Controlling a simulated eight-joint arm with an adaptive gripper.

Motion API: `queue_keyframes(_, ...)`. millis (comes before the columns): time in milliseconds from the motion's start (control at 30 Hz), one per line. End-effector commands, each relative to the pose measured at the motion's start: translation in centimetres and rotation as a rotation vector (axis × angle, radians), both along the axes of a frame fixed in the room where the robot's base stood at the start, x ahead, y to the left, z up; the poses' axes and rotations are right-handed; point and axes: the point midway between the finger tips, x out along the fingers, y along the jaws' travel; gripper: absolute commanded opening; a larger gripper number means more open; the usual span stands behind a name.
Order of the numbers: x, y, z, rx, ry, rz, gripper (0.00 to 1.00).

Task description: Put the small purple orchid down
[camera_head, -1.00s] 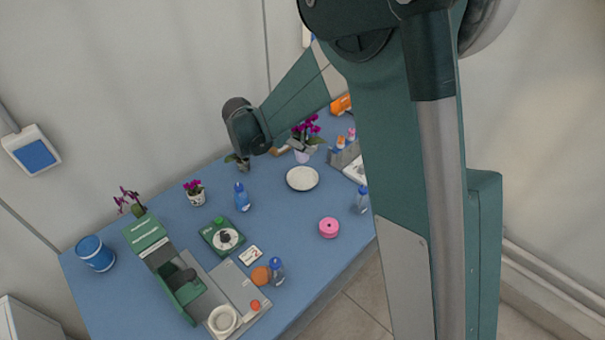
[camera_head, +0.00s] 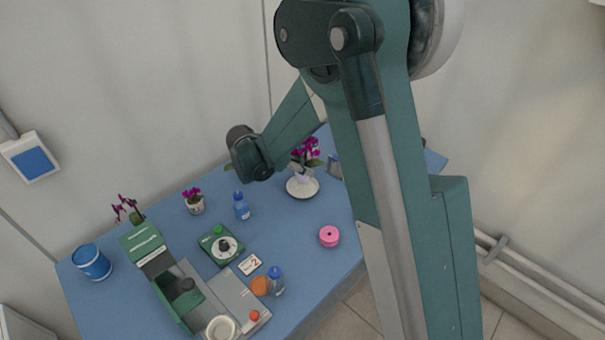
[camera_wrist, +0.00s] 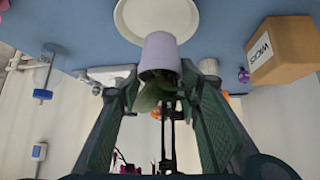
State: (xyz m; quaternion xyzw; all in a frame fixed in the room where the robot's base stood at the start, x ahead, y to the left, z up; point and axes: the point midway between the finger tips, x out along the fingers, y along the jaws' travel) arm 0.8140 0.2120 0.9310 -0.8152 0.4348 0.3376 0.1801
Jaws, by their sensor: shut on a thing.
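My gripper (camera_wrist: 166,78) is shut on the small purple orchid, with one finger on each side near the pot's rim. The orchid's magenta flowers (camera_head: 306,149) show in the head view beyond my wrist. Its pale lavender pot (camera_wrist: 160,54) hangs with its base towards the table in the wrist view. The round white saucer (camera_head: 302,191) lies on the blue table. The pot overlaps the saucer in both views; I cannot tell whether they touch. In the head view my fingers are mostly hidden.
A cardboard box marked WICKS (camera_wrist: 285,49) stands beside the saucer. A blue bottle (camera_head: 241,206), a small potted orchid (camera_head: 194,201) and a pink roll (camera_head: 329,236) stand around on the table (camera_head: 300,257). The table just in front of the saucer is clear.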

Motion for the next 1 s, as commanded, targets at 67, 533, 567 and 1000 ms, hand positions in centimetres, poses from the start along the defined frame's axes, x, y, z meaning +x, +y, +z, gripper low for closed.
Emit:
queue_keyframes(67, 0.0, 0.0, -0.9, 0.0, 0.0, 0.0, 0.17)
queue_keyframes(533, 0.0, 0.0, -3.2, 0.0, 0.0, 0.0, 0.17)
queue_keyframes(567, 0.0, 0.0, -3.2, 0.0, 0.0, 0.0, 0.17)
queue_keyframes(1000, 0.0, 0.0, -3.5, 0.0, 0.0, 0.0, 0.5)
